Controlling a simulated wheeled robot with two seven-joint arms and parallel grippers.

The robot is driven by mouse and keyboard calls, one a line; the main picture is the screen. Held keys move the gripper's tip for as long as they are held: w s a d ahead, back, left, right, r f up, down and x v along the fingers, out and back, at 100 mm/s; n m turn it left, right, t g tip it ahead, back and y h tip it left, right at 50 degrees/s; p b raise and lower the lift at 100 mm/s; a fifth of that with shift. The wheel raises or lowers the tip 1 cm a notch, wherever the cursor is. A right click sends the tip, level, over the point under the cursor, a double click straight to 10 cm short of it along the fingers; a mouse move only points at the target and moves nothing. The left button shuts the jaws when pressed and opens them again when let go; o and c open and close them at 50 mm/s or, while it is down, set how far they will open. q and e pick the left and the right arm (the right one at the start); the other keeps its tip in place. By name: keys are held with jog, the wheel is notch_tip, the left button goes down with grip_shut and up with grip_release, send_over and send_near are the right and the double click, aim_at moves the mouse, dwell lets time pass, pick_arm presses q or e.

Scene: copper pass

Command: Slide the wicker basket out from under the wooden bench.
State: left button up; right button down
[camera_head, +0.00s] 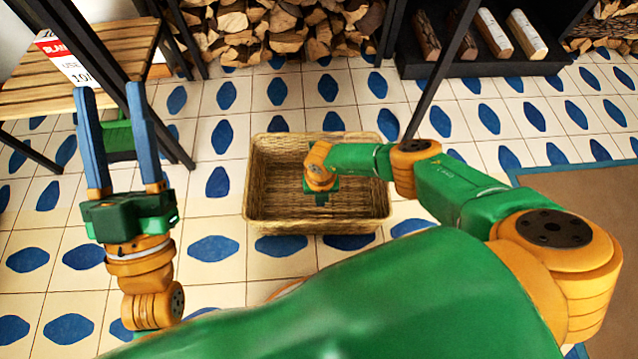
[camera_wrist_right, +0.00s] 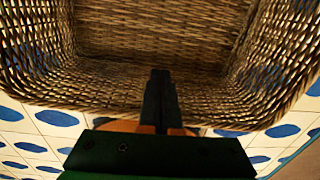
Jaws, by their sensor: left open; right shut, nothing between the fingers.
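The wicker basket (camera_head: 262,205) stands upright and looks empty on the tiled floor, in the open to the right of the wooden bench (camera_head: 35,97). Its inside fills much of the right wrist view (camera_wrist_right: 160,35). My right gripper (camera_head: 320,198) is over the basket, with its shut fingers (camera_wrist_right: 160,78) against the view of the basket's wall; I cannot tell whether they touch it. Nothing shows between them. My left gripper (camera_head: 110,95) is open and empty, its blue fingers spread in front of the bench's right end. My right forearm hides part of the basket's right side.
A red and white sign (camera_head: 68,58) is at the bench. Stacked firewood (camera_head: 270,28) and a dark rack with logs (camera_head: 480,62) stand at the back, with dark metal posts. A brown mat (camera_head: 590,200) lies at right. Tiled floor around the basket is clear.

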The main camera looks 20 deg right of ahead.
pick_arm(q)
notch_tip(320, 180, down, 22)
jog(key=w+a+n+g+y+p, duration=0.1)
jog(key=g+y, duration=0.4)
jog(key=g, duration=0.8)
jog(key=shift+a+r+n+p, duration=0.15)
jog(key=shift+a+n+p, duration=0.15)
jog(key=shift+a+p, duration=0.65)
